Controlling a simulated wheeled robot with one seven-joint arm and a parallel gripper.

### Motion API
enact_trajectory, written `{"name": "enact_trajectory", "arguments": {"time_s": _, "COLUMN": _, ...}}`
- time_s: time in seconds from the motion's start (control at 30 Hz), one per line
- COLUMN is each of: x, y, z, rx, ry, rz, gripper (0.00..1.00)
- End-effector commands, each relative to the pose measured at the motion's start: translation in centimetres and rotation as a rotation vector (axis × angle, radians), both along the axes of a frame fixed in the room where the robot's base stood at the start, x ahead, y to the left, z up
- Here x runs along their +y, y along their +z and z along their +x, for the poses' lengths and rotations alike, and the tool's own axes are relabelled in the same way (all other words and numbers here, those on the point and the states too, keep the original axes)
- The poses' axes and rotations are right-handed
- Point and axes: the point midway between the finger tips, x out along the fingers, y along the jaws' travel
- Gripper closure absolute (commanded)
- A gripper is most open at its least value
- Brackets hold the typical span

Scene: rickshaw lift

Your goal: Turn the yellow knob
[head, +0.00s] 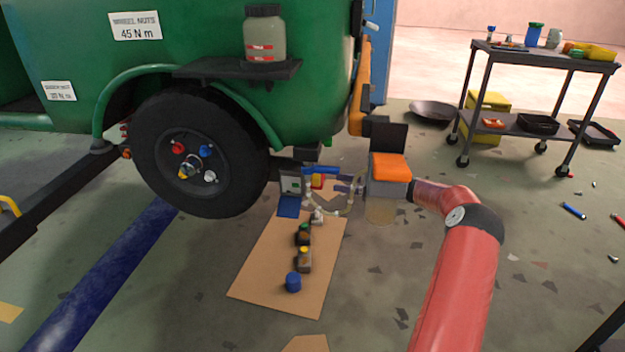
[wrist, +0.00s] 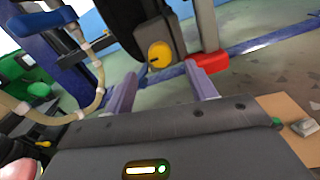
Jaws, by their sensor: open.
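The yellow knob (wrist: 160,54) is a round disc with a dark slot on its face, set on a dark upright part in the wrist view. My gripper (wrist: 160,72) is open. Its two pale purple fingers point at the knob, one on each side of it in the picture, with nothing held between them. I cannot tell the exact gap to the knob. In the head view my gripper (head: 345,184) is beside the small fixture behind the wheel. There the knob is not clearly made out.
A blue-handled part with a looped hose (wrist: 97,80) is close on the left, and a red block (wrist: 209,62) is right of the knob. A wheel (head: 200,155) stands left of the fixture. A brown mat (head: 265,265) with several small parts lies below. A cart (head: 540,50) is far right.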

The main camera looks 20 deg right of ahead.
Motion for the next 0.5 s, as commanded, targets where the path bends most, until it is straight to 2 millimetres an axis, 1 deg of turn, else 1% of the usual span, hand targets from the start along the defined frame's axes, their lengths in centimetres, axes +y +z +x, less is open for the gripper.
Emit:
{"name": "enact_trajectory", "arguments": {"time_s": 0.1, "x": 1.8, "y": 0.1, "z": 1.0, "rx": 0.001, "ry": 0.004, "rz": 0.001, "gripper": 0.44}}
{"name": "enact_trajectory", "arguments": {"time_s": 0.3, "x": 4.4, "y": 0.1, "z": 2.6, "rx": 0.000, "ry": 0.003, "rz": 0.000, "gripper": 0.44}}
{"name": "enact_trajectory", "arguments": {"time_s": 0.5, "x": 5.6, "y": 0.0, "z": 3.4, "rx": 0.000, "ry": 0.001, "rz": 0.000, "gripper": 0.44}}
